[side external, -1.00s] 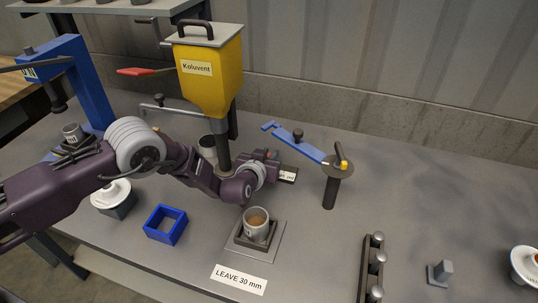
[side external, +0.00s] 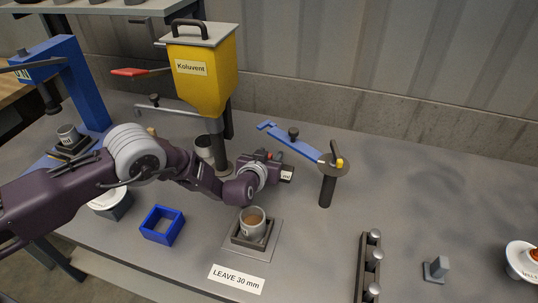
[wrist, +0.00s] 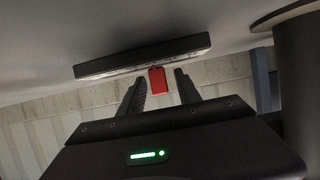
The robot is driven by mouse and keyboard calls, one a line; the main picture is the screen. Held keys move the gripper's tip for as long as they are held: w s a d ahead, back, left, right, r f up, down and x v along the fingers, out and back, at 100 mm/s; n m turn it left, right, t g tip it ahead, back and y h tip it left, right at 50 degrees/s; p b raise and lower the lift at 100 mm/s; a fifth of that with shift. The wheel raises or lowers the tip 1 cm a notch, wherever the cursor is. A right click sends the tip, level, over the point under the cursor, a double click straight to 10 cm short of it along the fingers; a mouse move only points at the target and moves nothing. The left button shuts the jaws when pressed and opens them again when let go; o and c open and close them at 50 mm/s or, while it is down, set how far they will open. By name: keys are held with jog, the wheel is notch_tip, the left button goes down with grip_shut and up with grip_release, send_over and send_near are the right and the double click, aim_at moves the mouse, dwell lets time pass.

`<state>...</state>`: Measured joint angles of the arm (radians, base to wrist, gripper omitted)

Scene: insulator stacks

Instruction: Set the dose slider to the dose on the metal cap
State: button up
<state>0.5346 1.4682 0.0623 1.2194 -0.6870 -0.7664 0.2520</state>
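The red slider knob (wrist: 157,80) stands out from a dark bar (wrist: 140,58) in the wrist view. My gripper (wrist: 161,84) is open, with one finger on each side of the knob. The left finger is very near the knob, and a gap shows on the right. In the side view my gripper (side external: 274,160) is low beside the yellow hopper's base. A small label reading "ml" (side external: 287,173) shows there, its number hidden.
The yellow Koluvent hopper (side external: 200,75) rises behind my gripper. A blue arm on a post (side external: 327,185) is to the right. A blue square frame (side external: 162,225) and a "LEAVE 30 mm" label (side external: 237,278) lie in front.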

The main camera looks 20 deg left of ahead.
jog(key=shift+a, duration=0.35)
jog(key=v, duration=0.6)
jog(key=shift+s+a+r, duration=0.15)
jog(key=shift+s+a, duration=0.15)
jog(key=shift+a, duration=0.05)
jog(key=s+d+r+m+g+h, duration=0.2)
jog(key=s+r+g+h, duration=0.15)
jog(key=r, duration=0.85)
jog(key=s+a+r+g, duration=0.2)
jog(key=s+a+r, duration=0.4)
jog(key=r, duration=0.5)
jog(key=s, duration=0.2)
jog(key=shift+s+a+r+m, duration=0.2)
jog(key=shift+s+a+m, duration=0.1)
jog(key=shift+a+m, duration=0.1)
jog(key=shift+y, duration=0.25)
